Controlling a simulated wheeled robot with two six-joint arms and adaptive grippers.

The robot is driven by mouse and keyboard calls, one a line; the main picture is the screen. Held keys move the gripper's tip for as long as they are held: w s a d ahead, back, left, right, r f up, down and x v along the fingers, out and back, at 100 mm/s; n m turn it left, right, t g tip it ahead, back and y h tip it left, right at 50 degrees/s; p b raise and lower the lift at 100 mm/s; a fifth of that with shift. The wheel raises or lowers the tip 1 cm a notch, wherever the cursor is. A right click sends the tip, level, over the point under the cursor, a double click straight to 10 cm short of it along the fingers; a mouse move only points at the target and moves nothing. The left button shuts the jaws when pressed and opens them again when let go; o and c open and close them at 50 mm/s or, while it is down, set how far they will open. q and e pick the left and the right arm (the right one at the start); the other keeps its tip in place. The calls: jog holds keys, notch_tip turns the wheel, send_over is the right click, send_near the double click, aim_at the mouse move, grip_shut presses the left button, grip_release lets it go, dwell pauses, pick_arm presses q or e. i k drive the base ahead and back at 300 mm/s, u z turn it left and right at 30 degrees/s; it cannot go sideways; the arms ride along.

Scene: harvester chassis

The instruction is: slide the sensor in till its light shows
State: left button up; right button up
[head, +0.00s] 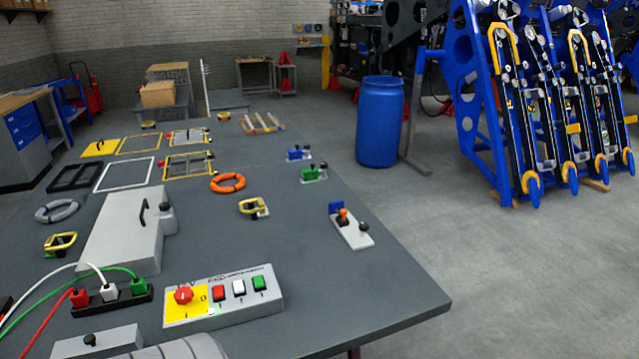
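A small light-grey plate (352,232) lies near the right edge of the grey table. It carries an upright blue bracket (335,208), a small orange-topped black part (343,216) and a black knob (364,227). The orange-topped part stands close to the blue bracket and may be the sensor; I cannot tell whether they touch. I see no lit light on it. Neither of my grippers is in view. A ribbed grey shape at the bottom edge is cut off, and I cannot tell what it is.
A control box (224,296) with a red knob and coloured switches stands at the front. Left of it is a black socket strip (111,299) with cables. A grey hinged box (121,238) and an orange ring (228,183) lie farther back. The table's right front is clear.

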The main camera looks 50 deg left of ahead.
aim_at(341, 220)
jog(key=u, duration=0.65)
jog(key=i, duration=0.5)
